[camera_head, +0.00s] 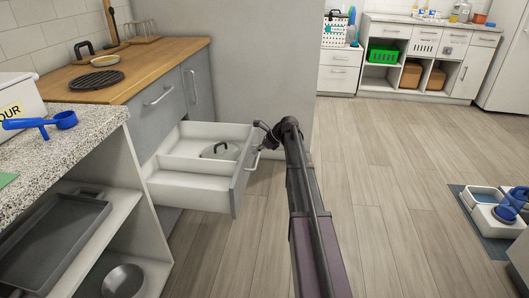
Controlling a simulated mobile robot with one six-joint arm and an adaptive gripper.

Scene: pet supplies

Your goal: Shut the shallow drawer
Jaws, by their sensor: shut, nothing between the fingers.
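The shallow drawer (187,187) is pulled out of the grey cabinet under the wooden counter. It is white inside with a divider, and its grey front has a metal handle (252,161). A round lid with a dark knob (221,149) lies in the drawer. My gripper (262,127) is shut and empty at the drawer's front, near the top edge and handle. It is small and dark in this view, so I cannot tell whether it touches the drawer front.
A speckled counter (75,127) with a blue scoop (45,122) stands at the left, over open shelves with a grey tray (55,232). A pet feeding station (483,197) sits on a mat at the right. The wooden floor between is clear.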

